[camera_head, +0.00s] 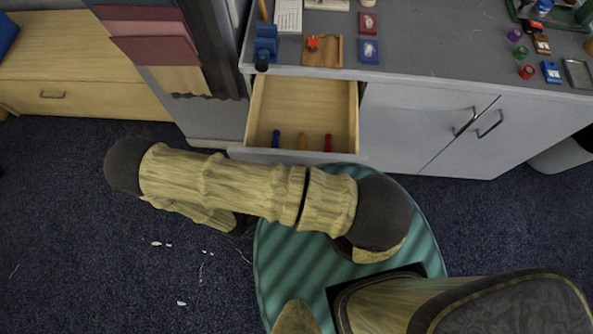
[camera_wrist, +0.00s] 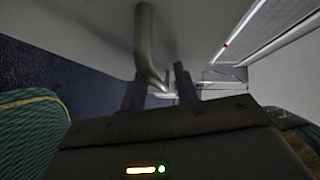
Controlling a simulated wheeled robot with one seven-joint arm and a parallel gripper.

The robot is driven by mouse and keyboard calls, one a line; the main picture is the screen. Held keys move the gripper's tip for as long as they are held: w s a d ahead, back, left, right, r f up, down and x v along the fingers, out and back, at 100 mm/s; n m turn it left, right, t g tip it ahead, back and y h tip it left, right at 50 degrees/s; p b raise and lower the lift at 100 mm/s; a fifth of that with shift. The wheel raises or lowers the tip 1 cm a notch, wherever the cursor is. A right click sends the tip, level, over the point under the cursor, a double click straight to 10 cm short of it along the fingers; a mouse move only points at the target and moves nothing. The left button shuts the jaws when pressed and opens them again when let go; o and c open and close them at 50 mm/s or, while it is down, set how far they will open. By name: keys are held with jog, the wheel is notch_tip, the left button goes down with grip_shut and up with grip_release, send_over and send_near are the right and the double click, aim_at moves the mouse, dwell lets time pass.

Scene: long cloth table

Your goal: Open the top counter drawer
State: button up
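The top counter drawer (camera_head: 303,105) is pulled out from the grey counter in the head view, showing its pale wooden inside. Blue, yellow and red items lie near its front. In the wrist view a curved metal handle (camera_wrist: 146,42) on a pale panel runs down to my gripper (camera_wrist: 160,88). The two dark fingers stand apart with a gap between them. The handle's lower end shows in this gap; I cannot tell whether it touches a finger. In the head view my arm crosses in front of the drawer, and the drawer's handle and my fingertips cannot be made out.
The grey countertop (camera_head: 420,50) carries a wooden board (camera_head: 322,52), a blue item (camera_head: 265,42), cards and small coloured containers. Closed cupboard doors (camera_head: 425,130) with two handles are right of the drawer. A wooden drawer unit (camera_head: 60,70) stands at left. Dark carpet (camera_head: 80,260) is open at lower left.

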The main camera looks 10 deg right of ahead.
dwell(0.4)
jog(key=b+v, duration=0.2)
jog(key=v, duration=1.5)
jog(key=shift+a, duration=0.2)
jog(key=shift+s+r, duration=0.1)
